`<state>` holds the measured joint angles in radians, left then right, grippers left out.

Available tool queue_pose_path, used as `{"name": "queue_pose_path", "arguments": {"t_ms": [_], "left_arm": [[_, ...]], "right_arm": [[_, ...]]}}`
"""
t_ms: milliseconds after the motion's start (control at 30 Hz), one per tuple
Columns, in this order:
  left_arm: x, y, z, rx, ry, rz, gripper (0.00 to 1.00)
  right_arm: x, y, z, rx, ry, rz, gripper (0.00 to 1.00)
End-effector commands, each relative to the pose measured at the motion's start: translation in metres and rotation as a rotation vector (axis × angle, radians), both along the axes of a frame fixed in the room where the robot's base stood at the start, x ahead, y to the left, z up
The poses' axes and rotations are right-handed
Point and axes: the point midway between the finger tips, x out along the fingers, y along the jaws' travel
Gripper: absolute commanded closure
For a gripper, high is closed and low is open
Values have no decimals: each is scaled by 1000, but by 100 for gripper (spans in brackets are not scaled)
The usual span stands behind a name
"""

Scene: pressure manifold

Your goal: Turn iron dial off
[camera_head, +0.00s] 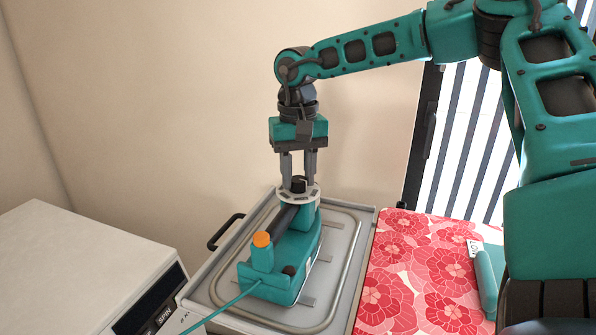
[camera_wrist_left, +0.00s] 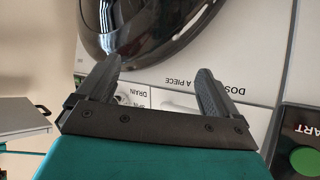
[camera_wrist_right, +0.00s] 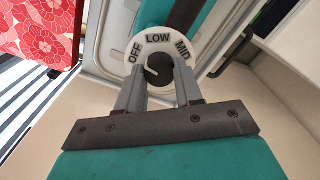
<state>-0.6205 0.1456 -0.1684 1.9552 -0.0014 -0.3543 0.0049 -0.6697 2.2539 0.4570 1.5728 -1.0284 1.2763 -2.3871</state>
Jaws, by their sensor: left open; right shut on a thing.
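The teal iron (camera_head: 290,262) stands on a grey metal tray with its orange button (camera_head: 262,239) toward the front. Its white dial ring (camera_wrist_right: 150,40) reads OFF, LOW and MID in the right wrist view. My right gripper (camera_head: 298,181) points straight down over the dial and is shut on the dark dial knob (camera_wrist_right: 159,72). A pale mark on the knob slants up-left, roughly toward OFF; its exact setting is hard to tell. My left gripper (camera_wrist_left: 160,72) is open and empty, seen only in the left wrist view.
A white appliance with a SPIN label (camera_head: 80,265) stands at the left. A red floral ironing cover (camera_head: 420,270) lies right of the tray (camera_head: 367,222). A washer front with a round dark door (camera_wrist_left: 140,25) is before my left gripper. A teal cord (camera_head: 222,311) trails front-left.

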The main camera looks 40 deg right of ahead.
Motion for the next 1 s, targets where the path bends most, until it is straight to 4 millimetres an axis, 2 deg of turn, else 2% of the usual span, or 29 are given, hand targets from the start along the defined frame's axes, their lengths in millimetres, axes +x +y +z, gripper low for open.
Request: {"name": "queue_pose_path", "arguments": {"t_ms": [300, 867, 900, 1000], "left_arm": [[0, 0, 1, 0, -1, 2, 6], [-1, 0, 1, -1, 0, 3, 6], [-1, 0, 1, -1, 0, 3, 6], [-1, 0, 1, -1, 0, 2, 6]], "right_arm": [[0, 0, 0, 1, 2, 129, 95], [0, 0, 0, 1, 2, 158, 95], [0, 0, 0, 0, 2, 157, 62], [0, 0, 0, 0, 2, 157, 52]]}}
